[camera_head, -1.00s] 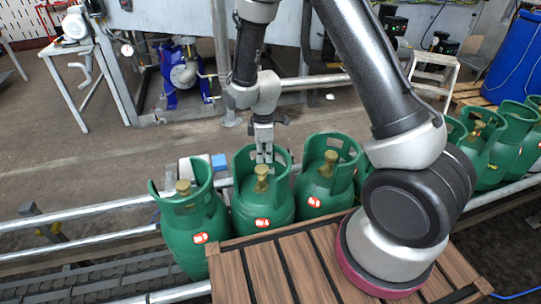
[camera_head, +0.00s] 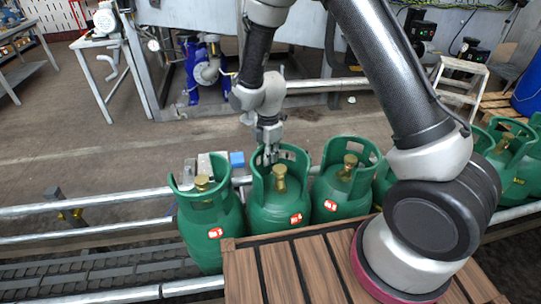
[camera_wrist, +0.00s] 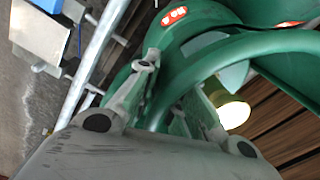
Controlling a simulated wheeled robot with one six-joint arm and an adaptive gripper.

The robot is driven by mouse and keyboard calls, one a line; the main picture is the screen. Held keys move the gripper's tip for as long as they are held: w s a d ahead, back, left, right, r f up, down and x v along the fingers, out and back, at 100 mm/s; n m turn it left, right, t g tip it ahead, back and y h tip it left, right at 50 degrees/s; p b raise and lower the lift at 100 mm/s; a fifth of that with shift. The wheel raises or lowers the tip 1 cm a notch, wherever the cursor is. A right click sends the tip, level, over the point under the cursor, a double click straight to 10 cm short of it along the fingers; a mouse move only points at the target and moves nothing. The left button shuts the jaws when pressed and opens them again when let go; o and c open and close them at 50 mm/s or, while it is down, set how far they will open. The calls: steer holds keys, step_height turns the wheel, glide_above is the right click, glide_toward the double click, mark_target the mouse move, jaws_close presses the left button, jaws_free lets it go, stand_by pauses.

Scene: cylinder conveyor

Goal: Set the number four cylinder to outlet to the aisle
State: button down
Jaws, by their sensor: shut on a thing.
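Several green gas cylinders with ring collars and brass valves stand upright in a row. My gripper (camera_head: 268,156) reaches down onto the far side of the collar of the second cylinder from the left (camera_head: 275,216). In the wrist view my gripper (camera_wrist: 172,95) has a finger on each side of the green collar (camera_wrist: 215,58) and is shut on it. That cylinder's brass valve (camera_head: 279,177) points roughly toward the camera; it also shows in the wrist view (camera_wrist: 234,112). Its red label (camera_head: 296,219) sits right of its middle. I cannot read which cylinder is number four.
The left neighbour (camera_head: 212,222) and right neighbour (camera_head: 342,190) stand close beside it. A slatted wooden surface (camera_head: 293,268) is in front of the row. Metal rails (camera_head: 85,205) run along the conveyor, left of which is bare. A blue block (camera_head: 237,160) lies behind the row.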

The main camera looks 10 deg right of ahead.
steer(key=shift+w+r, duration=0.1)
steer(key=shift+w, duration=0.05)
steer(key=c, duration=1.5)
jaws_free()
steer(key=shift+c, duration=0.2)
step_height(320, 180, up, 12)
steer(key=shift+f, duration=0.1)
